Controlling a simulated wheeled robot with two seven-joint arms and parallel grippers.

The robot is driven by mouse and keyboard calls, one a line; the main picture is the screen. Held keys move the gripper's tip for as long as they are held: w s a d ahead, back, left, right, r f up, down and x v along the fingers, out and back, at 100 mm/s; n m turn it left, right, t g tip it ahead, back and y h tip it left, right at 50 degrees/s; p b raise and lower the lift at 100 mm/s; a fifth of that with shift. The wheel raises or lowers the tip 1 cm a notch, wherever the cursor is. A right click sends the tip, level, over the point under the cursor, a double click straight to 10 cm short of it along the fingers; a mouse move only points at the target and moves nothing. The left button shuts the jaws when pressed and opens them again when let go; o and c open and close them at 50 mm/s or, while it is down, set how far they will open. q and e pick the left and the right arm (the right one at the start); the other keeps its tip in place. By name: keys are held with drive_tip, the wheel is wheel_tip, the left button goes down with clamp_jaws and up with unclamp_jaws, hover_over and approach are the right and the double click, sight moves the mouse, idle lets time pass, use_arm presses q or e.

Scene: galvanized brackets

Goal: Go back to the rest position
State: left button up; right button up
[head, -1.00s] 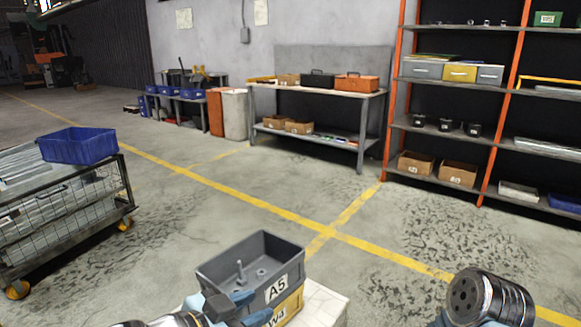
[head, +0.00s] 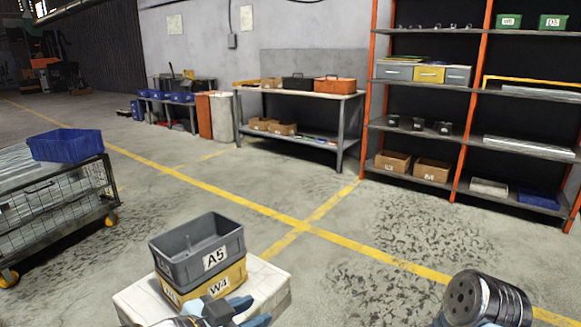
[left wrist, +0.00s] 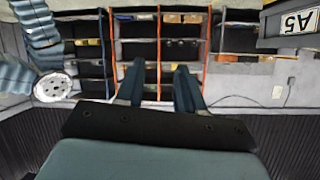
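A grey bin marked A5 (head: 214,261) sits on a yellow bin marked W4 (head: 234,281). An upright bolt-like part shows inside the grey bin. The stack stands on a white block (head: 276,279) at the bottom of the head view. The grey bin also shows there at the top right (left wrist: 284,28), upside down. My right gripper is out of view.
A wire-sided cart (head: 62,196) carrying a blue bin (head: 65,145) stands at the left. A workbench (head: 300,92) and orange-framed shelving (head: 369,100) stand at the back. The yellow-lined floor between is clear.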

use_arm(q)
drive_tip(key=w+a+f+n+g+y, duration=0.1)
drive_tip(key=w+f+n+g, duration=0.15)
drive_tip(key=f, duration=0.85)
drive_tip(key=w+a+f+n+g+y, duration=0.1)
drive_tip(key=f+n+g+y, duration=0.15)
drive_tip(key=f, duration=0.95)
drive_tip(key=s+f+n+g, duration=0.1)
drive_tip(key=s+f+n, duration=0.1)
drive_tip(key=s+f, duration=0.2)
drive_tip(key=s+a+f+n+g, duration=0.1)
drive_tip(key=s+f+n+g, duration=0.1)
drive_tip(key=f, duration=0.7)
drive_tip(key=s+a+f+n+g, duration=0.1)
drive_tip(key=s+f+n, duration=0.1)
drive_tip(key=s+f, duration=0.3)
wheel_tip(320, 180, down, 3)
drive_tip(key=shift+s+r+n+g+y, duration=0.15)
drive_tip(key=shift+s+n+g+y, duration=0.15)
drive_tip(key=shift+g+y, duration=0.1)
drive_tip(key=shift+a, duration=0.1)
